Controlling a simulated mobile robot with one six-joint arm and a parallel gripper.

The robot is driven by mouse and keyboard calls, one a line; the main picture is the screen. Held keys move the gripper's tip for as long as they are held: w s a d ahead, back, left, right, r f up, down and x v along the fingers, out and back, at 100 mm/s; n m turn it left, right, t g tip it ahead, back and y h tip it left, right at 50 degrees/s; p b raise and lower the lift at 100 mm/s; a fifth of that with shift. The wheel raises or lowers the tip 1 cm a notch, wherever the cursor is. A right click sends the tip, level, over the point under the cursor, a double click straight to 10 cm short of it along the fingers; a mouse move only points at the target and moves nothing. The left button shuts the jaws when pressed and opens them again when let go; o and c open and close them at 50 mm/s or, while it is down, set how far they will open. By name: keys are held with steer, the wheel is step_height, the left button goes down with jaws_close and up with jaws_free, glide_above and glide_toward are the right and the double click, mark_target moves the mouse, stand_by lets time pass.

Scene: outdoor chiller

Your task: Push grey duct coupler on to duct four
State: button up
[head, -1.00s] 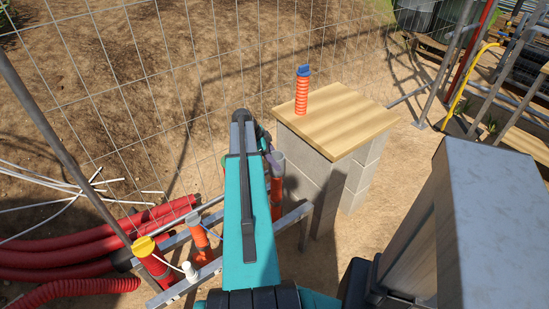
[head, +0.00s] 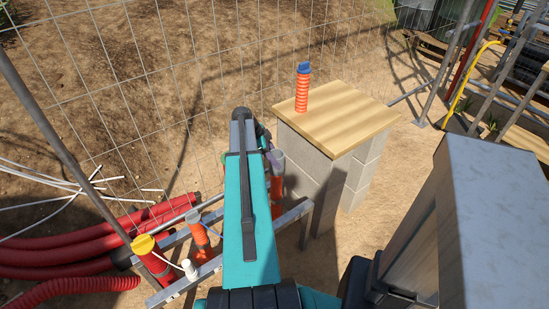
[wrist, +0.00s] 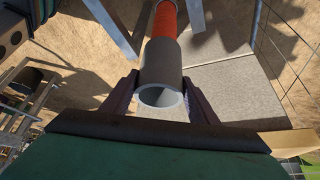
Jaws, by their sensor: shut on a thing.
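The grey duct coupler (wrist: 162,66) is a short open tube between the two dark fingers of my gripper (wrist: 160,80) in the wrist view. My gripper is shut on it. Its near end is open and faces the wrist camera. An orange duct (wrist: 166,18) meets its far end, in line with it; how deep the duct sits inside is hidden. In the head view the coupler (head: 277,156) shows just right of my teal arm, above the orange duct (head: 277,188). My arm hides most of my gripper there.
A metal rail frame (head: 296,213) runs by the ducts. To the left stand a yellow-capped red duct (head: 150,258) and an orange duct with a grey top (head: 198,232). A block pillar with a wooden top (head: 335,125) stands close right. A mesh fence (head: 150,90) lies behind.

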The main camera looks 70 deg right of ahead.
steer(key=shift+f, duration=0.15)
steer(key=shift+f+b, duration=1.2)
steer(key=shift+f, duration=0.3)
steer(key=shift+f+b, duration=1.05)
steer(key=shift+f, duration=0.4)
stand_by(0.9)
steer(key=o, duration=2.1)
steer(key=shift+a, duration=0.1)
steer(key=p+v, duration=0.2)
steer(key=v, duration=0.5)
